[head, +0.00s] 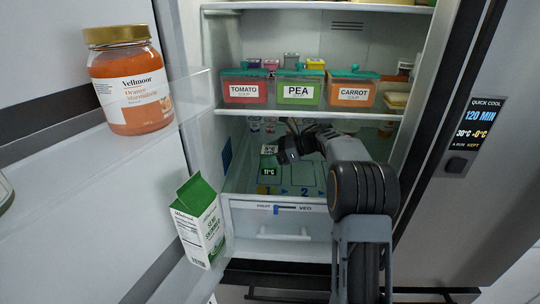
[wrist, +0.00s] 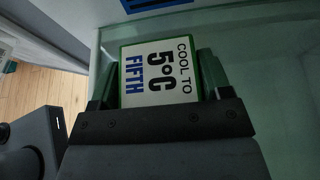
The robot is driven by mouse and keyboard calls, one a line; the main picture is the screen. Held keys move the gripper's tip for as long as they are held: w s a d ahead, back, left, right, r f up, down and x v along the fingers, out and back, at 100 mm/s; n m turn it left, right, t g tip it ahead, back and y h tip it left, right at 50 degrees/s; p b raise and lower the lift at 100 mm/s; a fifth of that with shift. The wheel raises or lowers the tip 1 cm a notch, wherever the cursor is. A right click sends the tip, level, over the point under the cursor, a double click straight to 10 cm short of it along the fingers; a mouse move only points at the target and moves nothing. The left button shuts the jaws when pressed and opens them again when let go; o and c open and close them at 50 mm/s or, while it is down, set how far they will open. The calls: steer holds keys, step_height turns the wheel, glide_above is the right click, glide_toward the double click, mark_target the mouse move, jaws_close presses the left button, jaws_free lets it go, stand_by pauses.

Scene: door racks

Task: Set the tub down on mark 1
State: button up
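The tub (head: 268,162) is small, with a green-edged top and a dark front reading "11°C". My gripper (head: 279,152) reaches into the fridge from the right. Its fingers (wrist: 158,85) lie along both sides of the tub and appear shut on it. I cannot tell whether the tub touches the shelf.
Above, a shelf holds tomato (head: 244,92), pea (head: 298,92) and carrot (head: 350,93) soup tubs. Small jars (head: 262,124) stand at the back left. The open door at left carries a marmalade jar (head: 130,85) and a milk carton (head: 200,222). A drawer (head: 280,222) is below.

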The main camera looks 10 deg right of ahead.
steer(key=o, duration=0.3)
steer(key=shift+o, duration=0.2)
steer(key=shift+r, duration=0.3)
steer(key=shift+s+d, duration=0.1)
steer(key=shift+d, duration=0.3)
steer(key=shift+b+v, duration=0.5)
steer(key=shift+v, duration=2.85)
